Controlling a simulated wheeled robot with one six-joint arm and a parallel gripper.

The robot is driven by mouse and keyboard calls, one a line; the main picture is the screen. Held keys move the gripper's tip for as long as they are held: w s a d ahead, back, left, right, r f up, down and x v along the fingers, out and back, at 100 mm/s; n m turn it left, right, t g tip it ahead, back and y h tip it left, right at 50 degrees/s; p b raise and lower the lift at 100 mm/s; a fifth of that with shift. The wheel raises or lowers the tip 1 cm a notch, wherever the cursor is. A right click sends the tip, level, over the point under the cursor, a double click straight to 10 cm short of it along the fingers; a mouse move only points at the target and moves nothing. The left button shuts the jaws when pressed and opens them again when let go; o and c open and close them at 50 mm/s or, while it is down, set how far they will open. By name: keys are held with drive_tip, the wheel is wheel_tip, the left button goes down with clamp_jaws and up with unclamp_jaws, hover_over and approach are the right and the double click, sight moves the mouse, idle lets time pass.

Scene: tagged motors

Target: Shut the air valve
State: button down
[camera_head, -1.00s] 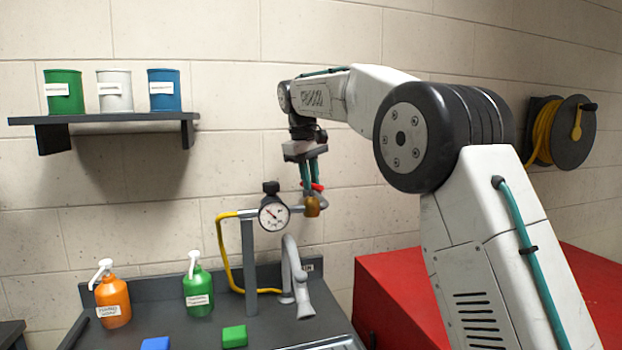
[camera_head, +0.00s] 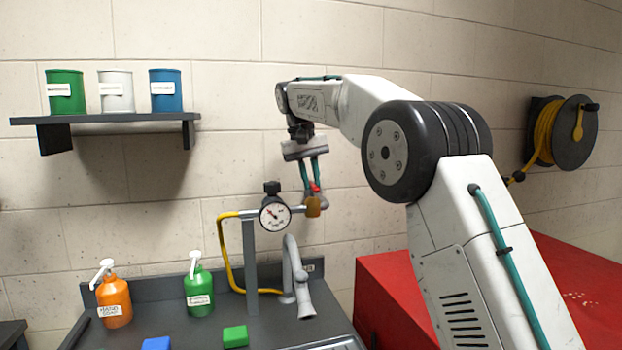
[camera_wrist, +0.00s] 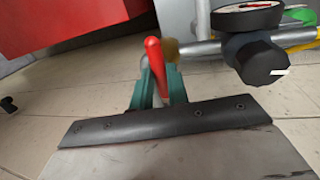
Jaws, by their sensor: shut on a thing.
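The air valve has a brass body (camera_head: 313,207) at the right end of a grey pipe, beside the round gauge. Its red lever (camera_head: 316,187) shows just above the body, partly hidden by my fingers. In the wrist view the red lever (camera_wrist: 155,66) points towards the camera, at a steep angle across the pipe (camera_wrist: 200,48). My gripper (camera_head: 312,183) reaches down from above, its teal fingers shut on the lever. The fingers also show on either side of the lever in the wrist view (camera_wrist: 160,88). The brass body (camera_wrist: 171,50) is mostly hidden there.
The pressure gauge (camera_head: 274,213) with a black knob (camera_head: 271,187) is close to the left of my gripper. A yellow hose (camera_head: 223,255) and a grey spout (camera_head: 292,262) are below. Bottles (camera_head: 199,290) stand on the bench. A red cabinet (camera_head: 395,290) is at the right.

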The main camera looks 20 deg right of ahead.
drive_tip(key=c, duration=1.4)
unclamp_jaws()
drive_tip(key=shift+o, duration=0.2)
wheel_tip(320, 180, up, 8)
drive_tip(key=a, duration=0.1)
drive_tip(key=shift+a+f, duration=0.15)
drive_tip(key=shift+a, duration=0.15)
